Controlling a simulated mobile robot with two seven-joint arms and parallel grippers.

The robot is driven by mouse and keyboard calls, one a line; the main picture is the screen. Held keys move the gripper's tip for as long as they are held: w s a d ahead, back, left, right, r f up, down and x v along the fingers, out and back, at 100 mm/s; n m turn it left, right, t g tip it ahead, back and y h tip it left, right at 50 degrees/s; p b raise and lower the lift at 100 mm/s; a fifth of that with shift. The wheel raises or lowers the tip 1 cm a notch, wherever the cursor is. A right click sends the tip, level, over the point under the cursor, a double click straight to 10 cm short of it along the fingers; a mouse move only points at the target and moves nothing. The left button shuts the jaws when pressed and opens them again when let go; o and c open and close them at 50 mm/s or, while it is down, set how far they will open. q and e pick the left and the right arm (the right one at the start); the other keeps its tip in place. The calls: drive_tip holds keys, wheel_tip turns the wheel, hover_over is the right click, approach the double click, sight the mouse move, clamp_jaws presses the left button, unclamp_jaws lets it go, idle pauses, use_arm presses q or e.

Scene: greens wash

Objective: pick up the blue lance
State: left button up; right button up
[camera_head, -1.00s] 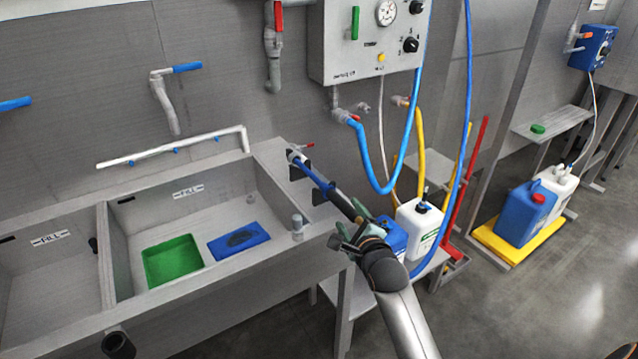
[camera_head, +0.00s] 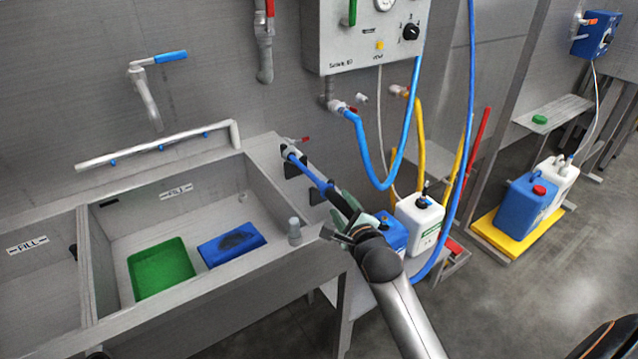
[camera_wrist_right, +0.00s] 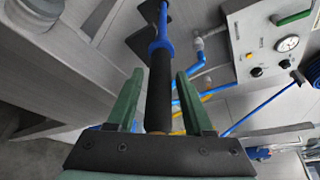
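The blue lance (camera_head: 309,172) slants down to the right from the black holders at the right end of the sink. Its lower part is a black grip (camera_wrist_right: 160,92). My right gripper (camera_head: 349,219) is at this grip, with green fingers. In the right wrist view the gripper (camera_wrist_right: 158,103) is open, with one finger on each side of the black grip and a visible gap on both sides. My left gripper is not in view.
The steel sink (camera_head: 190,290) holds a green tray (camera_head: 160,268) and a blue block (camera_head: 231,246). A grey control box (camera_head: 365,40) with a blue hose (camera_head: 366,160) is above. White (camera_head: 419,222) and blue canisters stand just beyond my right gripper.

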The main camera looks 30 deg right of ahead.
drive_tip(key=c, duration=0.6)
